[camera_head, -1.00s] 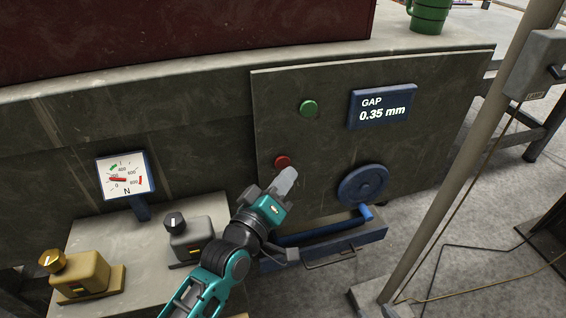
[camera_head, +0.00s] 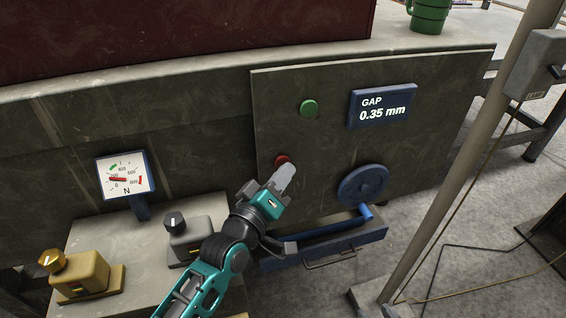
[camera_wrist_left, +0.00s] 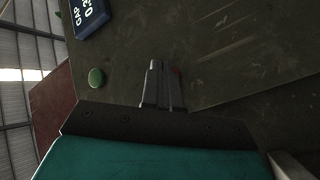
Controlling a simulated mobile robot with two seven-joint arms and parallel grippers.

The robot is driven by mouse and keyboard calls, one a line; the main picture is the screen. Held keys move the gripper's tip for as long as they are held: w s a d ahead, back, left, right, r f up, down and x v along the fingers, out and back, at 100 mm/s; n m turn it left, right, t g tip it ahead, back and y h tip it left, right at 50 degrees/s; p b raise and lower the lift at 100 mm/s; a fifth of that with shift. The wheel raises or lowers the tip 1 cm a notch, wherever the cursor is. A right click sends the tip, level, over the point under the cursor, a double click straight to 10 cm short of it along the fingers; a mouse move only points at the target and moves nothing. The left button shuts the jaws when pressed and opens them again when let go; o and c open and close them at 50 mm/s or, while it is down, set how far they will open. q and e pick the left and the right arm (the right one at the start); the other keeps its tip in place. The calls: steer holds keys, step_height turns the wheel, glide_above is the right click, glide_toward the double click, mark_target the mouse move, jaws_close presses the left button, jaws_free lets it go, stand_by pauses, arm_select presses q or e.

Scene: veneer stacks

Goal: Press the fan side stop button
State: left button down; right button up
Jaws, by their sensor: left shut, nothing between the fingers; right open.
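A red button (camera_head: 281,159) sits on the dark upright panel (camera_head: 300,75), below a green button (camera_head: 308,108). My left gripper (camera_head: 286,174) is shut and empty, with its fingertips just in front of the red button and covering part of it. In the left wrist view the closed fingers (camera_wrist_left: 161,72) point at the panel, and a sliver of the red button (camera_wrist_left: 177,71) shows beside the tips. I cannot tell whether they touch. The green button (camera_wrist_left: 96,77) is clear to the left there. My right gripper is not in view.
A blue handwheel (camera_head: 363,184) and a display (camera_head: 382,105) reading GAP 0.35 mm are on the panel. A gauge (camera_head: 125,176) and two knob boxes (camera_head: 80,272) stand at left. A post (camera_head: 440,190) stands at right.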

arm_select(q)
steer(key=shift+w+a+r, duration=0.2)
steer(key=shift+w+a, duration=0.1)
steer(key=shift+w, duration=0.2)
stand_by(0.9)
steer(key=shift+s, duration=0.15)
steer(key=shift+s+f+p, duration=0.15)
steer(key=shift+s+p, duration=0.25)
steer(key=shift+s, duration=0.05)
steer(key=s, duration=0.1)
steer(key=s+d+p, duration=0.1)
steer(key=s, duration=0.1)
steer(key=s+p, duration=0.1)
steer(key=s, duration=0.1)
steer(key=shift+d, duration=0.4)
steer(key=shift+s+d+f, duration=0.1)
stand_by(0.5)
